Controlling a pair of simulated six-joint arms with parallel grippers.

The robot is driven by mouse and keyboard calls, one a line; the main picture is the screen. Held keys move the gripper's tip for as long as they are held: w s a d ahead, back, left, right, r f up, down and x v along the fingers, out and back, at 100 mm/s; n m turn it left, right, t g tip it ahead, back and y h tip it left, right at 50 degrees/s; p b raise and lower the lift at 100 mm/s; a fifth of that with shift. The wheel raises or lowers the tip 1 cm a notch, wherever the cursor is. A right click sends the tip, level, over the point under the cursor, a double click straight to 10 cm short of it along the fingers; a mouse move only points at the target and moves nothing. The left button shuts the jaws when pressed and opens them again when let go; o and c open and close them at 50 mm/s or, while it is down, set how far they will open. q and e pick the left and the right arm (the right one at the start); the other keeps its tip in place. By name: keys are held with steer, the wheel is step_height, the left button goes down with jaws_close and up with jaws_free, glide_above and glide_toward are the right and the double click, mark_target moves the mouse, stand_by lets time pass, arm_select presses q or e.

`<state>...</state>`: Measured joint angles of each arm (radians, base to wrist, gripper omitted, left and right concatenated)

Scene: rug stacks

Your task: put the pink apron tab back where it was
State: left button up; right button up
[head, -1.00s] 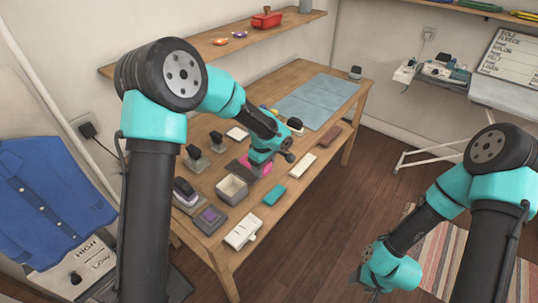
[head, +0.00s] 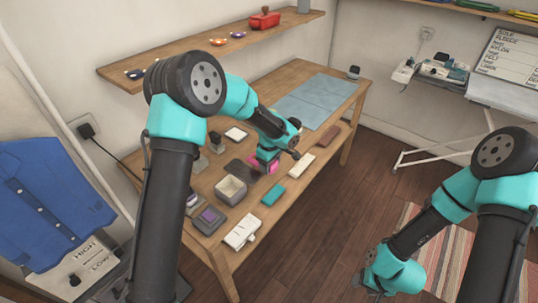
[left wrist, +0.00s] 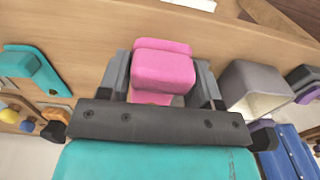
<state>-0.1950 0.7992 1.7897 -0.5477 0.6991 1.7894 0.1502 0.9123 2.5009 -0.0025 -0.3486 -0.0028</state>
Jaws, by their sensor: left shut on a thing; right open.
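The pink tab (left wrist: 164,72) is a rounded block between the two fingers of my left gripper (left wrist: 163,88) in the left wrist view. In the head view my left gripper (head: 268,164) is over the middle of the wooden table (head: 287,208), shut on the tab, and part of the pink shows beside its fingers. A dark flat pad (head: 240,169) lies just left of it. Whether the tab touches anything below is hard to tell. My right gripper (head: 376,283) is open and empty, away from the table over the floor at the lower right.
A grey open box (head: 231,188) stands close to my left gripper, with a teal block (head: 273,193) in front. A blue mat (head: 314,100) covers the table's far end.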

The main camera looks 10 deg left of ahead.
arm_select(q)
steer(key=w, duration=0.3)
steer(key=w+a, duration=0.1)
steer(key=w, duration=0.2)
steer(key=w+a+f, duration=0.1)
steer(key=w, duration=0.2)
steer(key=shift+w+a, duration=0.15)
steer(key=shift+w, duration=0.1)
steer(key=shift+f, duration=1.7)
steer(key=shift+f, duration=0.1)
steer(key=o, duration=0.9)
